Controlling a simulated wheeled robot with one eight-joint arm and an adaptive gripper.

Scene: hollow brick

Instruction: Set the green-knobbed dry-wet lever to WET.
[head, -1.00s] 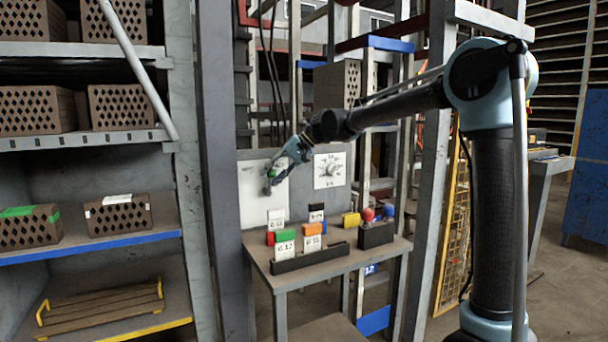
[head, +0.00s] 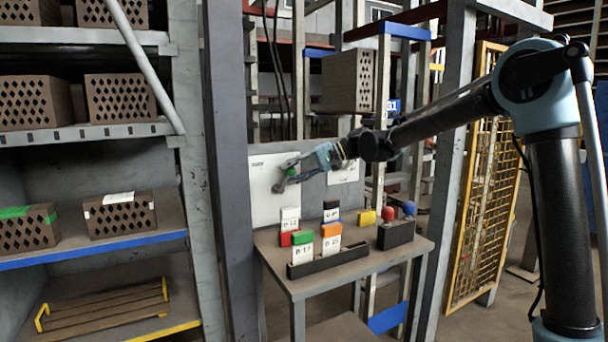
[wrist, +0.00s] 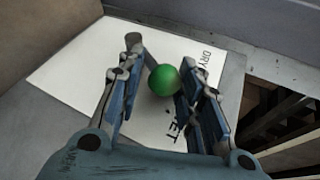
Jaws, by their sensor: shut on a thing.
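The lever's round green knob (wrist: 164,80) sits between the two fingers of my gripper (wrist: 160,88) in the wrist view. The lever's grey bar (wrist: 147,57) runs from the knob toward the upper left. The white lever plate (wrist: 85,70) has DRY printed at upper right and WET at lower right, partly hidden by a finger. The knob lies between the two words. In the head view, my gripper (head: 290,178) is in front of the white plate (head: 263,204), and the lever is mostly hidden.
Below the plate is a small table (head: 282,262) with labelled coloured blocks (head: 302,248) in a dark holder. A dark box (head: 396,235) with red and blue knobs stands at its right. A grey post (head: 224,200) and brick shelves (head: 80,240) are at left.

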